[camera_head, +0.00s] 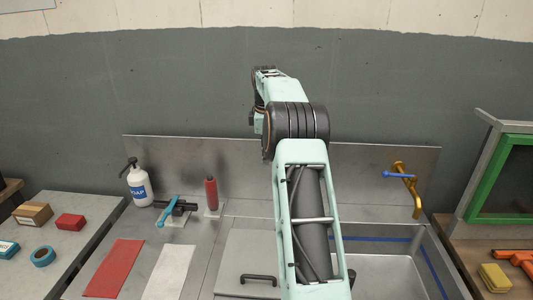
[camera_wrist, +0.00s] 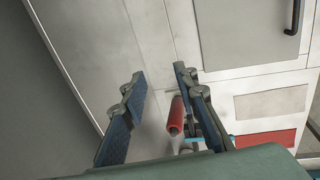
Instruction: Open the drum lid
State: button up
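The lid is a flat grey panel (camera_head: 247,252) with a black bar handle (camera_head: 260,278), low in the middle of the head view and partly behind my arm. In the wrist view the grey lid panel (camera_wrist: 235,35) is at the upper right, with its black handle (camera_wrist: 293,18) near the right edge. It looks shut and flat with the counter. My gripper (camera_wrist: 159,72) is open, with its two fingers wide apart and nothing between the tips. It is well away from the handle, above the counter. I cannot make out the gripper in the head view.
A red bottle (camera_head: 211,192), a soap bottle (camera_head: 139,185) and a black tool with a blue lever (camera_head: 175,209) stand left of the lid. A sink (camera_head: 390,272) with a brass tap (camera_head: 408,190) is on the right. Red (camera_head: 116,268) and white mats lie at front left.

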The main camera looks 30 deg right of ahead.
jog(key=shift+w+r, duration=0.1)
jog(key=shift+r, duration=0.05)
dwell(0.3)
notch_tip(320, 180, up, 12)
jog(key=s+a, duration=0.1)
jog(key=s, duration=0.1)
jog(key=shift+a+f, duration=0.15)
jog(key=shift+f, duration=0.05)
dwell(0.4)
